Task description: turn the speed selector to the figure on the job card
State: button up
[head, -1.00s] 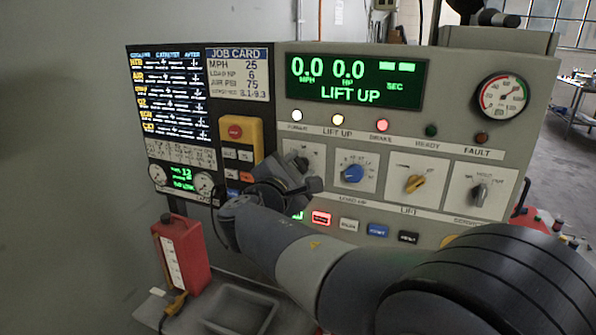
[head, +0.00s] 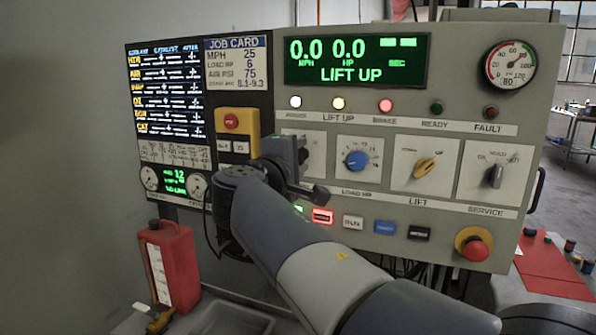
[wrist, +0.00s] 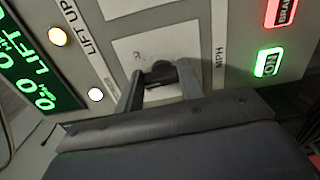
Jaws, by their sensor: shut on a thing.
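The job card (head: 237,65) at the upper left of the panel in the head view reads MPH 25. The speed selector (wrist: 160,70) is a dark knob on a white plate with "MPH" beside it in the wrist view. My gripper (wrist: 158,80) is shut on this knob, one finger on each side. In the head view, my gripper (head: 306,178) covers the knob, and only part of its plate (head: 314,148) shows. I cannot read the knob's pointer or the plate's figures.
Lit buttons (head: 322,216) and a red stop button (head: 475,250) lie below. A red container (head: 172,262) stands at lower left.

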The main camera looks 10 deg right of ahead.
jog(key=shift+m, duration=0.3)
jog(key=o, duration=1)
jog(key=v, duration=1)
jog(key=shift+s+a+b, duration=0.2)
jog(key=shift+s+b, duration=0.1)
jog(key=x, duration=1.1)
jog(key=shift+s+a, duration=0.1)
